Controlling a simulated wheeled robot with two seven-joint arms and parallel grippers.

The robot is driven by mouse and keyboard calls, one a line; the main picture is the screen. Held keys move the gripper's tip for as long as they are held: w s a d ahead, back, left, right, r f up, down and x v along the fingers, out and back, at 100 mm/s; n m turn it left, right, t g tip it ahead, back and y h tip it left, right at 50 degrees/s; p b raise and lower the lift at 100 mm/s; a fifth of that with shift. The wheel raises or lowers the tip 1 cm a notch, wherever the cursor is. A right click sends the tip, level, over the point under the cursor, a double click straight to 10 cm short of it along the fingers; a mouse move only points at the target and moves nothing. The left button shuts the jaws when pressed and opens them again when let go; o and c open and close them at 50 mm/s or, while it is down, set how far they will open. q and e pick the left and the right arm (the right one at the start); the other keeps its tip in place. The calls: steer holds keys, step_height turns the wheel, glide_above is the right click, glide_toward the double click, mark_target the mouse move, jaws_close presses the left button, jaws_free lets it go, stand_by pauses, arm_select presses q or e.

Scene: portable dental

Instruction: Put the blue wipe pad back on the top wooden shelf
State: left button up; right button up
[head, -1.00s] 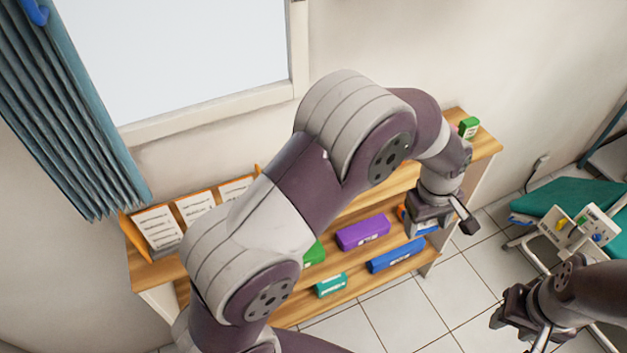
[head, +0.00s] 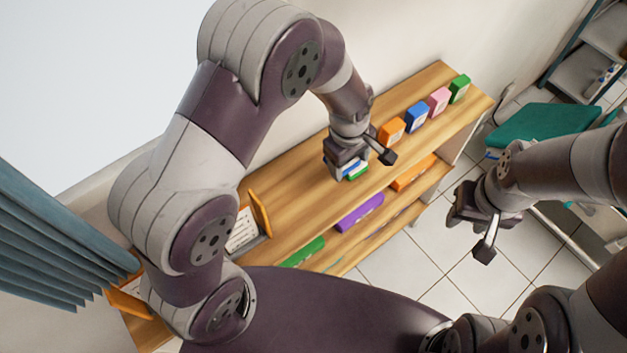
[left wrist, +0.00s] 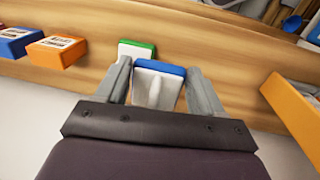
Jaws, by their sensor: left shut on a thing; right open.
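The blue wipe pad (head: 351,168), white with a blue edge, is in my left gripper (head: 343,166), just above or on the top wooden shelf (head: 300,200). In the left wrist view the pad (left wrist: 158,85) stands between the two fingers, blue edge up, and the left gripper (left wrist: 162,88) is shut on it. A white pad with a green edge (left wrist: 137,50) is right beside it, by the left finger. Whether the blue pad touches the shelf cannot be told. My right gripper (head: 476,222) is open and empty, off to the right over the floor.
Orange (head: 391,130), blue (head: 417,116), pink (head: 438,101) and green (head: 459,88) boxes stand along the shelf's right part. An orange-framed holder (head: 259,213) stands to the left. A purple box (head: 360,212) is on the level below. Bare shelf lies between gripper and holder.

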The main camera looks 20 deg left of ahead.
arm_select(q)
glide_above(321, 200)
step_height(321, 200, down, 4)
steer(key=shift+s+a+f, duration=0.1)
steer(key=shift+a, duration=0.05)
step_height(321, 200, down, 3)
steer(key=shift+f, duration=0.4)
steer(key=shift+f, duration=0.2)
steer(key=o, duration=1)
steer(key=shift+r, duration=0.1)
